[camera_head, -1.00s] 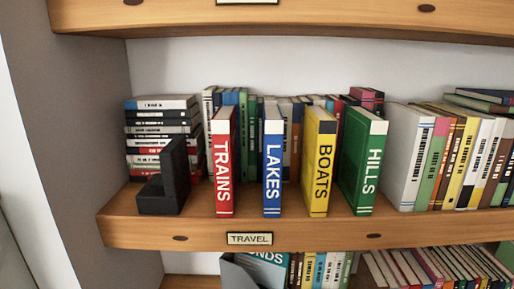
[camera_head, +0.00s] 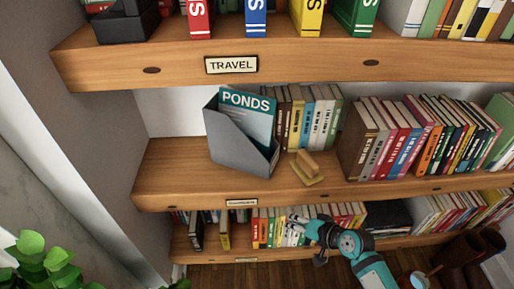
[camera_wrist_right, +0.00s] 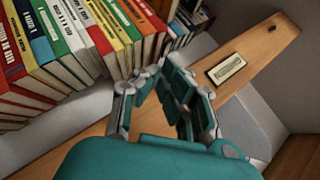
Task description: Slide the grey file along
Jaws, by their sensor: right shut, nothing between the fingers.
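The grey file (camera_head: 232,143) stands upright on the middle shelf (camera_head: 172,182), left of centre. A teal PONDS booklet (camera_head: 248,112) sticks up out of it. My right gripper (camera_head: 308,240) is in front of the lower shelf, below and to the right of the file and apart from it. It is shut and empty. In the right wrist view the gripper's fingers (camera_wrist_right: 172,90) show near a wooden shelf edge with a white label, beside a row of books. The file cannot be made out there. My left gripper is not in view.
A wooden block-like object (camera_head: 307,168) lies right of the file, near the shelf's front. Upright books (camera_head: 310,120) stand behind it, with more books (camera_head: 430,135) to the right. Bare shelf lies left of the file. A plant (camera_head: 45,262) stands at lower left.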

